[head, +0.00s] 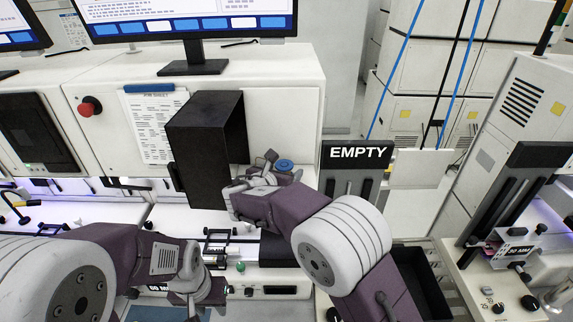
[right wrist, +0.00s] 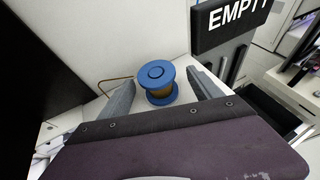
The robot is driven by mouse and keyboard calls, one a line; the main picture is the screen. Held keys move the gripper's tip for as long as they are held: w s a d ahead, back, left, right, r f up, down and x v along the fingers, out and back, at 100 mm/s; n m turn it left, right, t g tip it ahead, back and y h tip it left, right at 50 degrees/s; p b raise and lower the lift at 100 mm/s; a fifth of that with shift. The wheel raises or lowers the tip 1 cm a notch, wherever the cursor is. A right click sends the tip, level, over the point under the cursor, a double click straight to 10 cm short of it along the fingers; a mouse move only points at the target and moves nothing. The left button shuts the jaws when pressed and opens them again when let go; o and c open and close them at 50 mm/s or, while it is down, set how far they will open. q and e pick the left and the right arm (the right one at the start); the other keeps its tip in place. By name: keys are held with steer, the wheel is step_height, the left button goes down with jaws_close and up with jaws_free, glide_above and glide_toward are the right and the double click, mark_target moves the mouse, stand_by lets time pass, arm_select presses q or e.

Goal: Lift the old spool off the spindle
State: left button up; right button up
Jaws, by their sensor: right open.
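The old spool (right wrist: 157,86) has blue flanges and an amber-brown winding. It stands upright in the right wrist view, and its blue top shows in the head view (head: 285,164). The spindle is hidden by the spool. My right gripper (right wrist: 161,79) is open, with one finger on each side of the spool and a visible gap on both sides. In the head view my right gripper (head: 268,166) is beside the spool, partly covering it. My left gripper (head: 207,292) is low over the front of the machine, away from the spool; its fingers are not clear.
A black box (head: 205,140) stands just left of the spool. A dark panel marked EMPTY (head: 358,154) stands to its right. A thin bent copper-coloured wire (right wrist: 112,80) is left of the spool. A black open bin (head: 424,285) is at lower right.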

steer(key=shift+w+d+p, duration=0.3)
steer(key=shift+w, duration=0.45)
steer(key=shift+w+f, duration=0.1)
steer(key=shift+f, duration=0.1)
steer(key=shift+s+a, duration=0.25)
steer(key=shift+s, duration=0.15)
steer(key=shift+w+d+f, duration=0.2)
steer(key=shift+w+d, duration=0.05)
steer(key=shift+w, duration=0.15)
steer(key=c, duration=1.5)
arm_select(q)
steer(key=shift+s+a+r, duration=0.15)
steer(key=shift+s+r, duration=0.1)
steer(key=shift+r, duration=0.35)
steer(key=shift+s+a+r, duration=0.1)
steer(key=shift+s+r, duration=0.15)
steer(key=shift+r, duration=0.3)
arm_select(e)
steer(key=shift+s+a+r, duration=0.1)
steer(key=shift+s, duration=0.05)
arm_select(q)
steer(key=shift+f, duration=0.1)
arm_select(e)
steer(key=shift+r, duration=0.1)
